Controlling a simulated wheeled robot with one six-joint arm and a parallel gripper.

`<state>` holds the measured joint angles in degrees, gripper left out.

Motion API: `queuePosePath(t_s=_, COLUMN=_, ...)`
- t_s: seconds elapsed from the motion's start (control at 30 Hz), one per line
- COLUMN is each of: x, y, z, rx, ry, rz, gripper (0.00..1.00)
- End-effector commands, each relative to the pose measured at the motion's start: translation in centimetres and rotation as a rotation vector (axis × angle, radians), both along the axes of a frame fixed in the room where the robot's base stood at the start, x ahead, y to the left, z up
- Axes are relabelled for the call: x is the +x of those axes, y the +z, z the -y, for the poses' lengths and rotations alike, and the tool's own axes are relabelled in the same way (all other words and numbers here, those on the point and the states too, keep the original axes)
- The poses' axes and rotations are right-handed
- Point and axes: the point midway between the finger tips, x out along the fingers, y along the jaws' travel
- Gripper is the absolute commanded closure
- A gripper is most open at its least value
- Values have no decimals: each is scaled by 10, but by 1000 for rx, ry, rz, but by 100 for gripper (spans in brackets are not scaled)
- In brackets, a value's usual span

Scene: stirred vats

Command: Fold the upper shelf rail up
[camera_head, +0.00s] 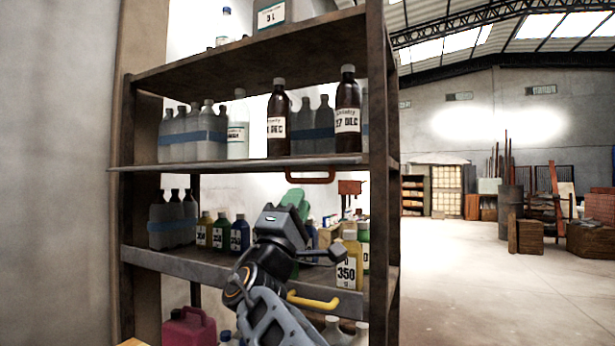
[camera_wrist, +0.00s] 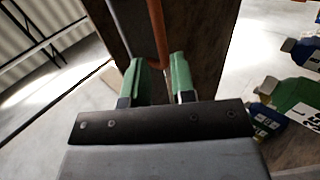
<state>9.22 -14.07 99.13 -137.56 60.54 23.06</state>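The upper shelf rail (camera_head: 220,165) is a thin grey bar along the front of the upper shelf. It shows nearly edge-on, lying about level. Its red handle (camera_head: 310,181) hangs at the right part of the rail. My gripper (camera_head: 296,193) is just below the handle, green fingers pointing up and away. In the wrist view my gripper (camera_wrist: 160,66) is open, with a clear gap between the fingers. The orange-red handle (camera_wrist: 158,32) runs down toward that gap, beside the grey rail (camera_wrist: 128,22). I cannot tell whether a finger touches it.
Brown bottles (camera_head: 277,122) and grey bottles stand on the upper shelf behind the rail. The lower rail (camera_head: 180,266) has a yellow handle (camera_head: 313,302), close to my arm. A 350-labelled bottle (camera_head: 348,262) stands right of my arm. The rack's right post (camera_head: 379,200) is near; open floor lies beyond it.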

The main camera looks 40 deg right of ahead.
Motion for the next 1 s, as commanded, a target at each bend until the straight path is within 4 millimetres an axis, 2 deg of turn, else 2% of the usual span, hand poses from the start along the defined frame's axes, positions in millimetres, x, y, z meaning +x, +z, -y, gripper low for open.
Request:
queuePosePath(t_s=0.03, x=3, y=9, z=7, rx=0, ry=-4, rz=1, gripper=76)
queuePosePath(t_s=0.13, x=9, y=21, z=18, rx=0, ry=-4, rz=1, gripper=76)
queuePosePath(t_s=0.4, x=19, y=40, z=38, rx=0, ry=-1, rz=0, gripper=76)
queuePosePath(t_s=0.87, x=22, y=44, z=43, rx=1, ry=0, rz=0, gripper=76)
queuePosePath(t_s=1.0, x=22, y=44, z=43, rx=1, ry=0, rz=0, gripper=88)
